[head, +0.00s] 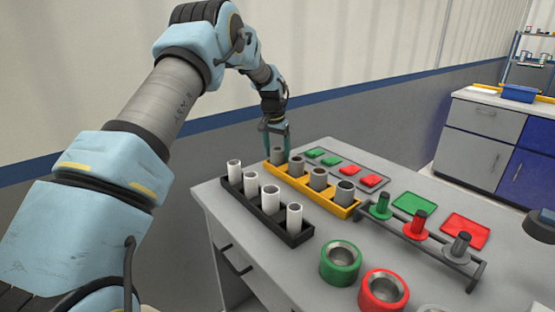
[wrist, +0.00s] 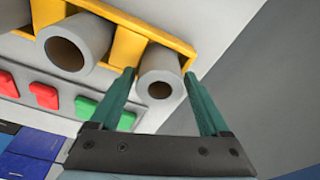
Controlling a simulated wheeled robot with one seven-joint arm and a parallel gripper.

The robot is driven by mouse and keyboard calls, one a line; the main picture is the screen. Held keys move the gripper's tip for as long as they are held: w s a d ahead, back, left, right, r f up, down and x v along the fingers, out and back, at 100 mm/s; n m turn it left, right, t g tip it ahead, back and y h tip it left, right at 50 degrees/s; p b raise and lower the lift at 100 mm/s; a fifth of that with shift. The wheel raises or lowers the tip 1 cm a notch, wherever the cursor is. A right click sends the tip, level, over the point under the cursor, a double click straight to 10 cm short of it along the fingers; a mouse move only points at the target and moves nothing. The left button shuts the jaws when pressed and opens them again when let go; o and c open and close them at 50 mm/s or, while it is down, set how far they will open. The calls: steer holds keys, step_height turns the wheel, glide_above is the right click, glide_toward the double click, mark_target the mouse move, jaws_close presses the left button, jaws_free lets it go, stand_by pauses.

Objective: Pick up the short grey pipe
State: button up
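Several grey pipes stand upright in a yellow tray on the table. The grey pipe at the tray's far end (head: 280,156) is below my gripper (head: 277,146). It also shows in the wrist view (wrist: 161,65), with its round open end facing the camera, and it looks narrower than the neighbouring pipe (wrist: 75,38). My gripper (wrist: 160,72) is open, with one green fingertip on each side of this pipe's end. The left fingertip is close to it; I cannot tell whether either touches. The pipe's lower part is hidden in the tray.
The yellow tray (head: 333,204) stands beside a black tray (head: 262,216) of white pipes. Red and green pads, a rack with coloured pegs (head: 432,243), a green ring (head: 341,264) and a red ring (head: 383,291) lie to the right. A wall is behind.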

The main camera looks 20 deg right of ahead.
jaws_close()
stand_by(0.4)
